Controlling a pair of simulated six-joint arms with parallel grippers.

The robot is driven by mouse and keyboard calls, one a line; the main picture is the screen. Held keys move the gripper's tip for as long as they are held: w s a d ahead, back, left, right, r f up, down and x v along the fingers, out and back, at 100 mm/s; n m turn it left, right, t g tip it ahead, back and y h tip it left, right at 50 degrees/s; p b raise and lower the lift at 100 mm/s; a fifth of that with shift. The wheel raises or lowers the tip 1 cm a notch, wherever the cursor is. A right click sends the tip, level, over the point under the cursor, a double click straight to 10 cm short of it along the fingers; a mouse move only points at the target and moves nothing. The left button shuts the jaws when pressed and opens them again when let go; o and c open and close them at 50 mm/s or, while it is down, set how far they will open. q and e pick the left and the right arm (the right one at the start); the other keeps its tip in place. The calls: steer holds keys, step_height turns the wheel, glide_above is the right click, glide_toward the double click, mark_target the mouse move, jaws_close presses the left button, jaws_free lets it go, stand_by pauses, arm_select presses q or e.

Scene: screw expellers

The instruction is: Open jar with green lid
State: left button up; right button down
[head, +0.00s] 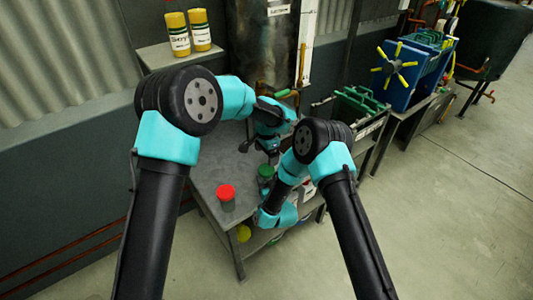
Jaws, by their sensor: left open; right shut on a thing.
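The jar with the green lid (266,171) stands on the grey table, small in the head view; its body is mostly hidden by my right wrist. My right gripper (264,186) is low beside this jar and is shut on it, though the fingers are hard to make out. My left gripper (272,157) points down just above the green lid and is open. Whether its fingers touch the lid cannot be told. A second jar with a red lid (226,195) stands to the left, near the table's front edge.
The grey table (212,165) has bare room at its left. A lower shelf holds a yellow object (243,233). A tall dark cylinder (258,50) rises behind the table. A blue machine (402,75) stands at right.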

mark_target(266, 169)
arm_select(q)
steer(key=m, duration=1.1)
steer(key=shift+m, duration=0.4)
steer(key=m, duration=0.5)
steer(key=shift+f, duration=0.1)
steer(key=shift+f, duration=3.9)
steer(key=shift+c, duration=0.4)
